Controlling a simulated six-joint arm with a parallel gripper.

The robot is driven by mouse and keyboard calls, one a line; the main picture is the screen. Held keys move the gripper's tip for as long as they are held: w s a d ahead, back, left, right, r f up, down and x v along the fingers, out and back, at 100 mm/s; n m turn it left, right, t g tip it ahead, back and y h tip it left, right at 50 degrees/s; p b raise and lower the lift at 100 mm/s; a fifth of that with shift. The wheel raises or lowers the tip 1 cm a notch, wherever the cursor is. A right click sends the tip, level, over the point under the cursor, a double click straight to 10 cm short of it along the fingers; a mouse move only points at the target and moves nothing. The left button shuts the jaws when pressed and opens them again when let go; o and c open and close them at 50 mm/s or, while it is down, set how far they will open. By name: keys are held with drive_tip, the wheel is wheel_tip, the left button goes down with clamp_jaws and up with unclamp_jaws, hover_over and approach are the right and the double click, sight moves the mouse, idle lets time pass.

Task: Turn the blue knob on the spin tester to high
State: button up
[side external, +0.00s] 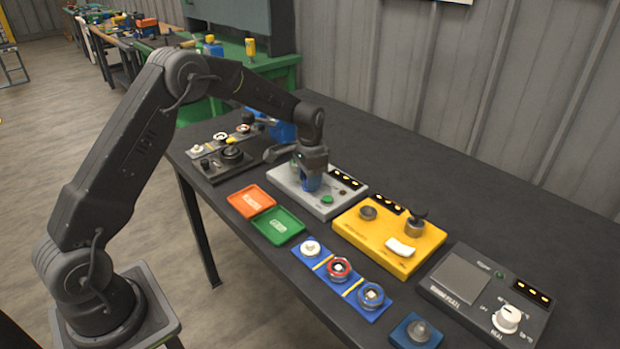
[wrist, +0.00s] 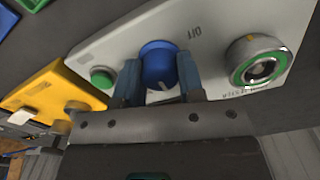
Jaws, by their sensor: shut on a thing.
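The spin tester is a light grey box (side external: 330,204) on the dark table, and its panel (wrist: 214,50) fills the upper wrist view. The blue knob (wrist: 158,58) sits between a green button (wrist: 102,77) and a round green-ringed spindle (wrist: 257,62). My gripper (wrist: 158,76) is shut on the blue knob, one blue finger on each side. The knob's white mark shows near the bottom of the picture, away from the upside-down OFF lettering. In the side view my gripper (side external: 312,181) reaches down onto the tester and hides the knob. Other setting labels are hidden.
A yellow box (side external: 385,240) stands right of the tester, and a dark grey box with a white knob (side external: 507,318) is further right. Orange (side external: 250,200) and green (side external: 278,225) trays lie in front. A blue rotor strip (side external: 345,285) lies nearer. The table behind is clear.

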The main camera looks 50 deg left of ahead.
drive_tip(key=m, duration=0.6)
drive_tip(key=shift+r+m, duration=0.1)
drive_tip(key=shift+m, duration=0.2)
idle(0.5)
drive_tip(key=o, duration=0.9)
wheel_tip(320, 180, up, 14)
drive_tip(key=shift+f, duration=0.15)
